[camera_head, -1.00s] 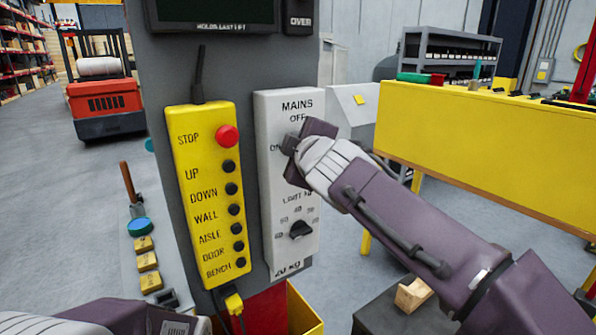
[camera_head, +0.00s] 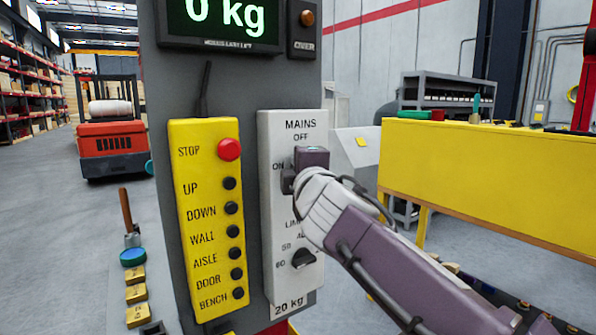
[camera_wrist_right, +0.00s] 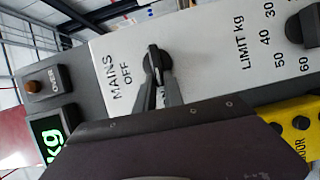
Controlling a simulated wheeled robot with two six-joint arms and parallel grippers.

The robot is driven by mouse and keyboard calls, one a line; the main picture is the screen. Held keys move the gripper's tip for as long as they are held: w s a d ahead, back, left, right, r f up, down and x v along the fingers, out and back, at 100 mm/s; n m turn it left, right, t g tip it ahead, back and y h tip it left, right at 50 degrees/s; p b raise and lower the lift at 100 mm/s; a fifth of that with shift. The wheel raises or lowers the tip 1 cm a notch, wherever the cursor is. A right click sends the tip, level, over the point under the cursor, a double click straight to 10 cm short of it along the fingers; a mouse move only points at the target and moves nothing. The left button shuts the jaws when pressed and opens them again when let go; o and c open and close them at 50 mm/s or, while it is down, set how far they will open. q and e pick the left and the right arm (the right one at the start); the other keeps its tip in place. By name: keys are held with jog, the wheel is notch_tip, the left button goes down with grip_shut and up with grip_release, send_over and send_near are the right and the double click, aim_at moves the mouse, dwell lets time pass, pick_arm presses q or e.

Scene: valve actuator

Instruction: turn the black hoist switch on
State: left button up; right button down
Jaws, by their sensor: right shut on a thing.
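The black hoist switch (camera_wrist_right: 155,62) is a knob on the white MAINS panel (camera_head: 288,140), beside the OFF and ON labels. My right gripper (camera_head: 294,180) is at the knob from the right. In the right wrist view the two fingers (camera_wrist_right: 157,88) are closed around the knob. The gripper hides much of the switch in the head view, and I cannot tell exactly where its pointer aims. The display (camera_head: 220,20) above is lit and reads 0 kg in green. My left gripper is out of view.
A black limit dial (camera_head: 303,259) sits lower on the same panel. The yellow pendant (camera_head: 207,215) with a red STOP button (camera_head: 229,149) and several black buttons is close on the left. A yellow bench (camera_head: 480,185) stands to the right.

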jog(key=c, duration=1.4)
grip_release()
jog(key=shift+c, duration=0.2)
jog(key=b+v, duration=0.2)
jog(key=v, duration=0.7)
jog(key=shift+a, duration=0.1)
